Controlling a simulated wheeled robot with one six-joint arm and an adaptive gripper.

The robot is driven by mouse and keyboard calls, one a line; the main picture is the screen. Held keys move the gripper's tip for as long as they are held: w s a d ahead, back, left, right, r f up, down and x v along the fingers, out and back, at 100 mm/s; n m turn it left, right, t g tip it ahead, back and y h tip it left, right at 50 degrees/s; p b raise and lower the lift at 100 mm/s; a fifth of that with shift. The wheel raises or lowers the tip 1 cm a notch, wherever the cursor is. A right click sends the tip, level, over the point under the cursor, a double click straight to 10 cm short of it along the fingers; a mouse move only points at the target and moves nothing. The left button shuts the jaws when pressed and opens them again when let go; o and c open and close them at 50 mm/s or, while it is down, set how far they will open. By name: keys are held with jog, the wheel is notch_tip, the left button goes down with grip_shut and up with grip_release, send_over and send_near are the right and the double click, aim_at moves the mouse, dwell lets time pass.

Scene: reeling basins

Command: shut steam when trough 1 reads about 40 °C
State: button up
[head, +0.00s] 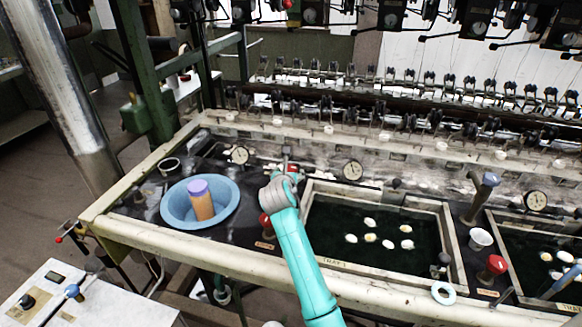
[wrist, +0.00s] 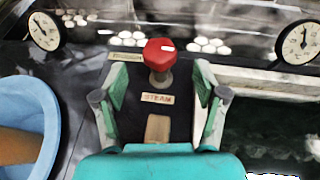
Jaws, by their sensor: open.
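My gripper (wrist: 161,80) is open, with one finger on each side of the view's middle. A red-capped steam valve knob (wrist: 161,54) stands between and just beyond the fingertips, with gaps on both sides. A "STEAM" label (wrist: 157,98) lies in front of it. In the head view my gripper (head: 280,187) is left of trough 1 (head: 312,215), and the knob is mostly hidden behind it. The trough holds dark water and several white cocoons (head: 370,238). A round dial (head: 353,171) is on the wall behind it; its reading is too small to tell.
A blue basin (head: 172,213) with an orange, purple-topped container (head: 201,200) sits left of my gripper. Another red knob (head: 265,219) is partly behind my arm.

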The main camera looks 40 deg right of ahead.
aim_at(290, 168)
jog(key=x, duration=0.7)
jog(key=c, duration=1.1)
